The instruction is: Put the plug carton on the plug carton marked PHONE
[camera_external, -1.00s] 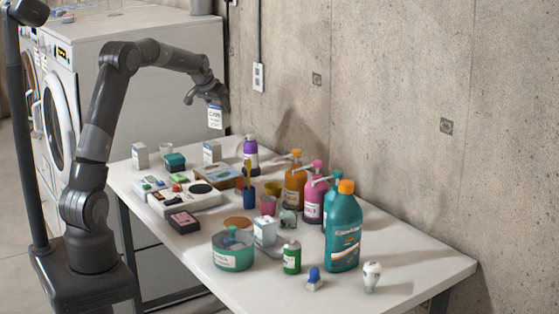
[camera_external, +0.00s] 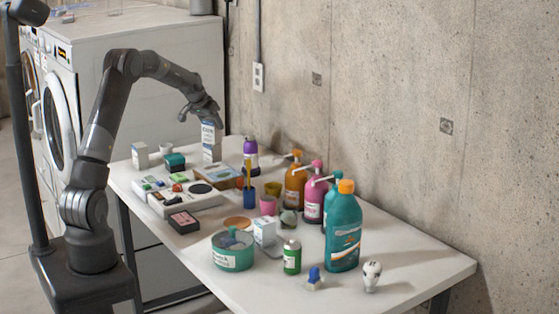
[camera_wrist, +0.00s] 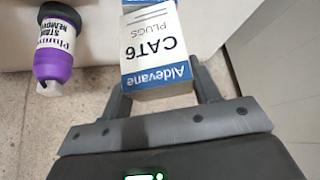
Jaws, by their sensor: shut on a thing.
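My gripper (camera_external: 207,123) is shut on a white and blue plug carton (camera_external: 208,134) near the far end of the table. In the wrist view this carton (camera_wrist: 160,50) sits between the fingers (camera_wrist: 162,85) and reads "Aldevane CAT6 PLUGS". Another white carton (camera_external: 211,154) stands on the table right below the held one. The two look lined up and touching or nearly so; I cannot tell if there is a gap. Its label is too small to read. A third white carton (camera_external: 140,156) stands at the table's left far corner, its label also unreadable.
A purple bottle (camera_external: 250,155) stands right of the stack; it also shows in the wrist view (camera_wrist: 53,50). A grey device (camera_external: 190,198), pump bottles and cups fill the middle. The concrete wall (camera_external: 390,100) is behind.

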